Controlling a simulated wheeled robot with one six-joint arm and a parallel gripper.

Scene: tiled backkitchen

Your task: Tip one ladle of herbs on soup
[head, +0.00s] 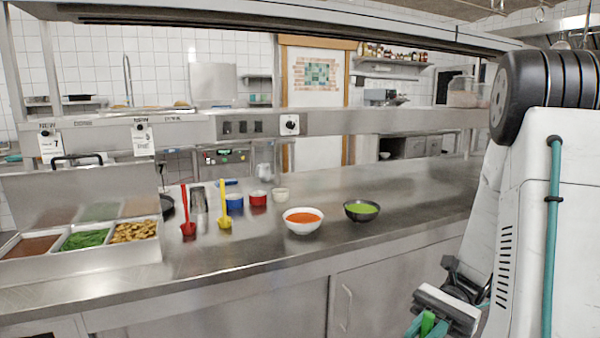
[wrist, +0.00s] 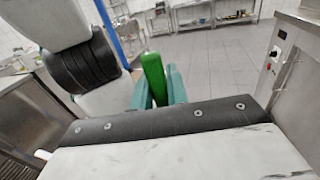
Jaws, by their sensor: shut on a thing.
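My gripper (head: 428,325) hangs low at the right in the head view, in front of the counter, with its teal fingers shut on a green handle (wrist: 152,76). The handle matches the red ladle (head: 188,226) and yellow ladle (head: 225,208) standing on the counter; its scoop end is hidden. Chopped green herbs (head: 84,239) fill the middle compartment of the metal topping bin (head: 140,256) at the left. A white bowl holds orange soup (head: 303,216). A dark bowl to its right holds green soup (head: 361,208). Both soups look bare on top.
The bin also holds a brown-red topping (head: 28,246) and brownish chunks (head: 135,231). Blue (head: 234,201) and red (head: 258,198) pots and a small cream cup (head: 280,194) stand behind the bowls. An overhead metal rail (head: 350,122) crosses above the counter (head: 420,205). The counter's right side is clear.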

